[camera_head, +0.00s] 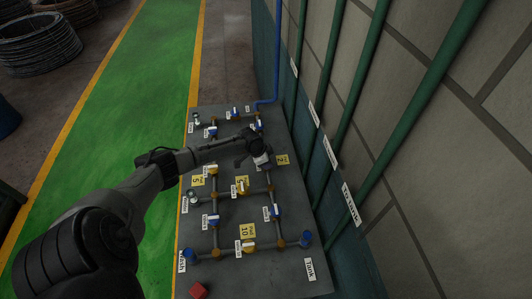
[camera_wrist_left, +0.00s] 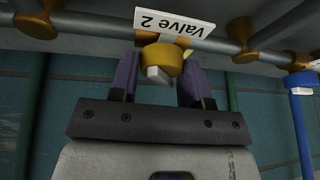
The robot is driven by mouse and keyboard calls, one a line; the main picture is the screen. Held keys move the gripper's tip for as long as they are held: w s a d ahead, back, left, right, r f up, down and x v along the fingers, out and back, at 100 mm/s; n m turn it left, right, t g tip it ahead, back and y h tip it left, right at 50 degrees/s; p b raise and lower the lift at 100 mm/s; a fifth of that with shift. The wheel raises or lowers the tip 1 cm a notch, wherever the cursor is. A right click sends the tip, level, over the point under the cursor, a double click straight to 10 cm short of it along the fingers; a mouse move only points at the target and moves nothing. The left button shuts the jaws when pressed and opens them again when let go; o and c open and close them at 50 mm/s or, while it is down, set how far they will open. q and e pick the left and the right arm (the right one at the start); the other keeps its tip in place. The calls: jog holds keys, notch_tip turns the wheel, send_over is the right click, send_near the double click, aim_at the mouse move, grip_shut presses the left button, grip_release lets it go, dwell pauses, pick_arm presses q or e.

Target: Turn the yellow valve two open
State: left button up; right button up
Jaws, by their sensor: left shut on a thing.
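The yellow valve two (camera_wrist_left: 158,60) shows in the left wrist view, below a white "Valve 2" label (camera_wrist_left: 174,20) on a grey pipe. It has a yellow round body with a pale tab at its front. My left gripper (camera_wrist_left: 160,80) has its dark purple fingers on both sides of the valve and is shut on it. In the head view my left gripper (camera_head: 260,157) reaches over the panel beside the yellow "2" tag (camera_head: 282,160) and hides most of the valve. My right gripper is in neither view.
The grey panel (camera_head: 275,278) carries pipes with several blue, yellow and white valves close around my gripper. A red block (camera_head: 198,290) is at its near edge. Green pipes (camera_head: 350,105) run along the wall at right. The green floor strip (camera_head: 125,95) at left is clear.

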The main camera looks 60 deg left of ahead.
pick_arm(q)
jog(key=n+p, duration=0.2)
jog(key=n+y+p, duration=0.1)
jog(key=p, duration=0.1)
jog(key=n+y+p, duration=0.1)
jog(key=n+p, duration=0.1)
jog(key=shift+d+r+n+p, duration=0.15)
jog(key=shift+r+n+p, duration=0.1)
jog(key=shift+n+p, duration=0.1)
jog(key=n+y+p, duration=0.1)
jog(key=n+p, duration=0.1)
jog(key=shift+f+n+g, duration=0.15)
jog(key=shift+n+g, duration=0.2)
jog(key=shift+g, duration=0.05)
jog(key=shift+w+n+p, duration=0.1)
jog(key=shift+n+p, duration=0.45)
jog(key=shift+n, duration=0.15)
jog(key=shift+f+y, duration=0.1)
jog(key=shift+y, duration=0.2)
jog(key=shift+n+g, duration=0.3)
jog(key=o, duration=0.9)
